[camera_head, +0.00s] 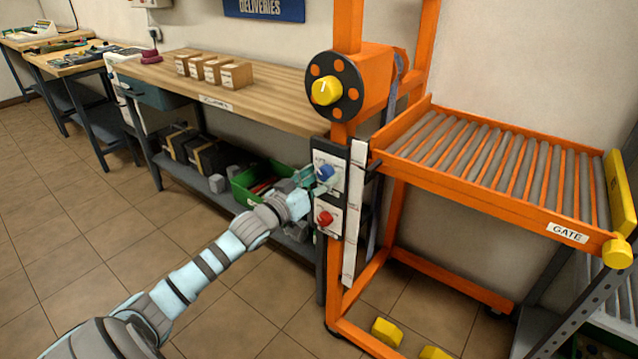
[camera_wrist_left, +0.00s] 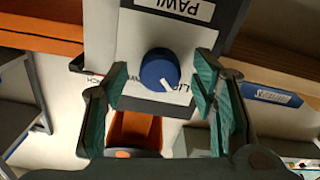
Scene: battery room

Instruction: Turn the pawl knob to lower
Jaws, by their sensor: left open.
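The blue pawl knob (camera_head: 326,173) is on a white plate on the orange lift's post. In the left wrist view the knob (camera_wrist_left: 159,68) has a white pointer mark towards its lower right, and the plate (camera_wrist_left: 130,40) reads "PAWL" upside down. My left gripper (camera_head: 312,178) is at the knob. In the left wrist view its open teal-padded fingers (camera_wrist_left: 163,80) stand on either side of the knob, with gaps visible, so it is not gripped. The lettering around the knob is partly hidden. My right gripper is out of view.
A red knob (camera_head: 324,218) sits just below on the same panel. A black disc with a yellow hub (camera_head: 326,91) is above. The orange roller platform (camera_head: 470,185) extends right. A green bin (camera_head: 243,188) is behind my left arm, under the wooden bench (camera_head: 285,112).

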